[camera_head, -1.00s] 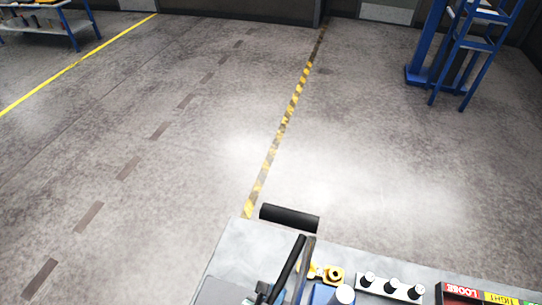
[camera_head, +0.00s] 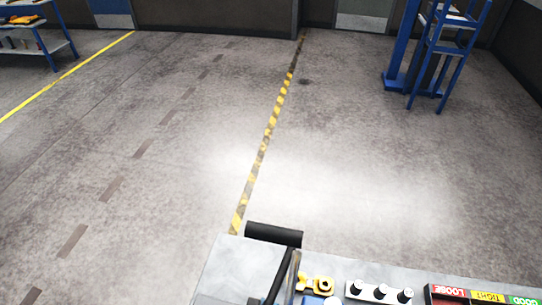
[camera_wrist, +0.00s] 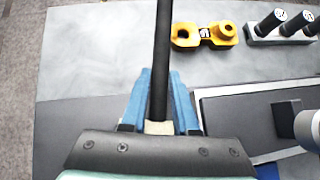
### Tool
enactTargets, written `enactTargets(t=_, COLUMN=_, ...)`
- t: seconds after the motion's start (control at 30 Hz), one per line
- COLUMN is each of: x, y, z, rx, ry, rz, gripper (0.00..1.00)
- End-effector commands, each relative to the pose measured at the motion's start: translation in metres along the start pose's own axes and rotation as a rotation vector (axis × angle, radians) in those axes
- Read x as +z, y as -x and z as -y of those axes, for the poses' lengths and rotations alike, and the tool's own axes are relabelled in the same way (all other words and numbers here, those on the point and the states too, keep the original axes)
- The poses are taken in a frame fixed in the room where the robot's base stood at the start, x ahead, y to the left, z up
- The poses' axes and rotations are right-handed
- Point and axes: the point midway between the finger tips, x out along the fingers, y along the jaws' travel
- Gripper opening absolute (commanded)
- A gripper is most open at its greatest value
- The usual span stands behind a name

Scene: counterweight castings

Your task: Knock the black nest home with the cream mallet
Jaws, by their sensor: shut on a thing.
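My gripper (camera_wrist: 160,76) has blue fingers shut on a black rod-shaped handle (camera_wrist: 162,35) in the wrist view. The handle runs up out of that frame, so its far end is hidden there. A cream piece (camera_wrist: 158,127) shows between the finger bases. In the head view, the dark handle (camera_head: 280,275) rises toward a black cylinder (camera_head: 273,235) by the table's far left corner; I cannot tell whether they join. No clearly cream mallet head shows. A black block (camera_wrist: 287,118) lies at right in the wrist view, partly behind a pale grey cylinder (camera_wrist: 308,126); I cannot tell if it is the nest.
On the grey table (camera_head: 235,262) are a yellow part (camera_head: 318,284) and a pale rack (camera_head: 378,294) with several black pegs. A strip labelled LOOSE, TIGHT and GOOD (camera_head: 488,297) lies at right. Beyond the table is open floor, with a blue frame (camera_head: 440,55) at the back right.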

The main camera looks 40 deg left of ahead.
Motion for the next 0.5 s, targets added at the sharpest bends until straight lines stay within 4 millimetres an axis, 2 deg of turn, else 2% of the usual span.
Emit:
enactTargets(t=0.33, x=0.003, y=0.001, z=-0.004, rx=0.001, ry=-0.001, rz=0.007, gripper=0.00)
enactTargets(t=0.5, x=0.009, y=0.002, z=0.019, rx=-0.001, ry=-0.002, rz=0.005, gripper=0.00)
